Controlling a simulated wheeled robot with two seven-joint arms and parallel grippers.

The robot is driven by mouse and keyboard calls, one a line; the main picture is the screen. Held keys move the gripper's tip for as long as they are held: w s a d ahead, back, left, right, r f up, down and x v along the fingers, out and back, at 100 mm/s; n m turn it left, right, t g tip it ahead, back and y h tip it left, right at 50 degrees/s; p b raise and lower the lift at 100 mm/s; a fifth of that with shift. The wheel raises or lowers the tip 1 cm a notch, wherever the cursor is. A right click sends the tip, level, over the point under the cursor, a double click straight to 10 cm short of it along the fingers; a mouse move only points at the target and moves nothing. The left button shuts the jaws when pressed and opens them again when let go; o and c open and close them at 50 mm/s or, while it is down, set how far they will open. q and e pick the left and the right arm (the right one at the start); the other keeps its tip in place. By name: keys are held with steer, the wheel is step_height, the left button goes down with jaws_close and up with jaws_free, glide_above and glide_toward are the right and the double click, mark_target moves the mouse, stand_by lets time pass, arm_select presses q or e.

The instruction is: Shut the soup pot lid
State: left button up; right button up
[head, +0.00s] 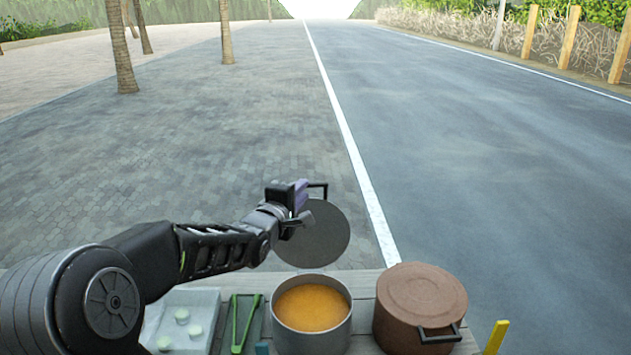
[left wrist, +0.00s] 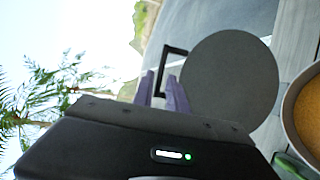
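The soup pot (head: 347,320) is a grey pot of orange soup on the table, uncovered; its rim also shows in the left wrist view (left wrist: 290,118). Its round grey lid (head: 325,240) stands raised behind the pot, and shows in the left wrist view (left wrist: 232,82). The lid's black bracket handle (left wrist: 175,49) is at the lid's far side. My left gripper (head: 301,194) is at this handle. In the left wrist view its purple fingers (left wrist: 160,84) are apart, with part of the handle between or just beyond them. Contact is unclear. My right gripper is not in view.
A brown lidded clay pot (head: 422,300) stands right of the soup pot. Left of it are green tongs (head: 238,325) and a pale tray (head: 190,305) with several small round pieces. A yellow item (head: 496,337) is at the right. Open road and paving lie beyond the table.

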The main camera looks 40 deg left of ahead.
arm_select(q)
steer(key=shift+w+d, duration=0.15)
steer(key=shift+w, duration=0.25)
steer(key=p+x, duration=0.2)
steer(key=x, duration=0.5)
steer(key=shift+w, duration=0.1)
steer(key=shift+c, duration=0.5)
jaws_close()
steer(key=shift+f, duration=0.1)
stand_by(0.4)
